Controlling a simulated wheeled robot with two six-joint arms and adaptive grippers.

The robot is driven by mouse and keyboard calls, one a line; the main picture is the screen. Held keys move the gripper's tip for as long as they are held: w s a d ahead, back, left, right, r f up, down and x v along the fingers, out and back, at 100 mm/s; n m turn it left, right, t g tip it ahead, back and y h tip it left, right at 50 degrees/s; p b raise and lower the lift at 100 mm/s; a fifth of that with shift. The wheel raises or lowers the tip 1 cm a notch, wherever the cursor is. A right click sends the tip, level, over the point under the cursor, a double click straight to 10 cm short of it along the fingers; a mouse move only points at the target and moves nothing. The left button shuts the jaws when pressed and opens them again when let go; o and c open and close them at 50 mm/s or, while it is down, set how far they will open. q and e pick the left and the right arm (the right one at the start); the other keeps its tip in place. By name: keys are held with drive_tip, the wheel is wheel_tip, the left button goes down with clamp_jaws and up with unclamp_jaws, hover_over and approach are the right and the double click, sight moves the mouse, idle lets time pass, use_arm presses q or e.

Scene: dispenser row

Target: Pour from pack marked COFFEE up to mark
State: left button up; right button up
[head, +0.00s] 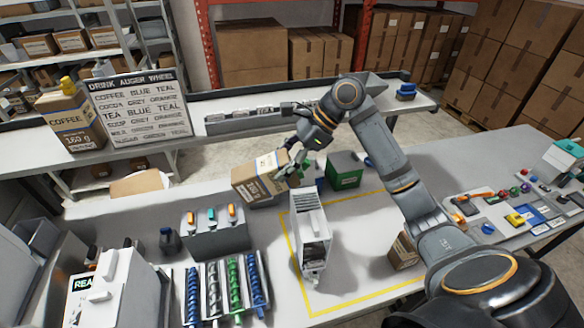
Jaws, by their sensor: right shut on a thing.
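My right gripper (291,167) is shut on a brown pack (256,182) with a blue stripe and a pale label. The pack is tilted; its small lettering is too unclear to read. It shows just left of and behind the top of a tall white-grey dispenser (310,214) with a dark front window. Any level or mark in that window is too small to tell. A larger pack marked COFFEE (70,120), with a yellow cap and "160 g", stands at the back left. My left gripper is not in view.
A sign (140,108) lists drinks with auger and wheel colours. Coloured augers (233,285) and a grey block with coloured tabs (215,235) lie front left. A green box (344,172) stands behind the dispenser, a small brown pack (403,252) to its right. Yellow tape (370,311) borders the area.

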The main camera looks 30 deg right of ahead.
drive_tip(key=shift+d, duration=0.35)
drive_tip(key=shift+a+f+y+b, duration=0.1)
drive_tip(key=shift+f+y+b, duration=0.15)
drive_tip(key=shift+y+b, duration=0.05)
drive_tip(key=shift+s+d, duration=0.1)
drive_tip(key=shift+d, duration=0.15)
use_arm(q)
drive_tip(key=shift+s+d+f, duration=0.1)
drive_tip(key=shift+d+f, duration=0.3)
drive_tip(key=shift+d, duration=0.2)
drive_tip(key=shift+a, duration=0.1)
use_arm(e)
drive_tip(key=shift+a, duration=0.15)
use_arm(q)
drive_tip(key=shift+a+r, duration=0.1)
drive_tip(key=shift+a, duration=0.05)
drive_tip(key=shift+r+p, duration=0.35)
use_arm(e)
drive_tip(key=shift+t+y, duration=0.3)
drive_tip(key=shift+y, duration=0.1)
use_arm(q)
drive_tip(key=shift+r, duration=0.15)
